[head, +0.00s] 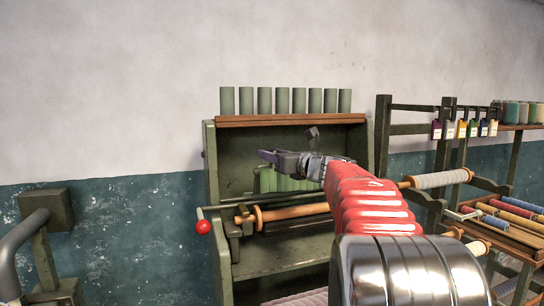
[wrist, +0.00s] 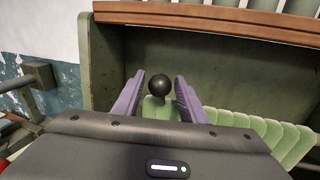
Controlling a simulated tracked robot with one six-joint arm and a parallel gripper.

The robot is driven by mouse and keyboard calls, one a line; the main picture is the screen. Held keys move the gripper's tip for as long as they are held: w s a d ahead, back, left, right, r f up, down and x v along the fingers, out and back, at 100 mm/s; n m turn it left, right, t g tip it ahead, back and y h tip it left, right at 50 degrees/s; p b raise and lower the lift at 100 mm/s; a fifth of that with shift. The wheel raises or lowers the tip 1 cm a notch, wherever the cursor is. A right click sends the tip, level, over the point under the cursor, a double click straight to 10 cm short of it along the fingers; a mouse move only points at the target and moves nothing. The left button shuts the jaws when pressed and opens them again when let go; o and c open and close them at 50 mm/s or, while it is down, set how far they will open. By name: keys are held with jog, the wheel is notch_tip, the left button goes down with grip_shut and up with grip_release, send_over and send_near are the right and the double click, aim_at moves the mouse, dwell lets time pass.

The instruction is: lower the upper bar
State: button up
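My gripper (head: 288,150) is raised in front of the green cabinet (head: 212,165). In the wrist view its two purple fingers (wrist: 159,97) are apart and pointing into the cabinet. A black ball knob (wrist: 159,85) shows in the gap between them; whether either finger touches it I cannot tell. A pale green ribbed piece (wrist: 265,134) runs to the right below the knob, partly hidden by my gripper. It also shows in the head view (head: 285,184), behind my arm. I cannot tell for certain that this is the upper bar.
A wooden roller (head: 310,209) crosses the cabinet's front, with a red ball handle (head: 203,227) at its left. Several green cylinders (head: 282,100) stand on the wooden top (head: 290,120). A rack with coloured rolls (head: 515,208) stands at the right. The wall above is clear.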

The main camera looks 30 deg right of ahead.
grip_shut()
jog(key=shift+a, duration=0.15)
jog(key=shift+s, duration=0.1)
dwell(0.3)
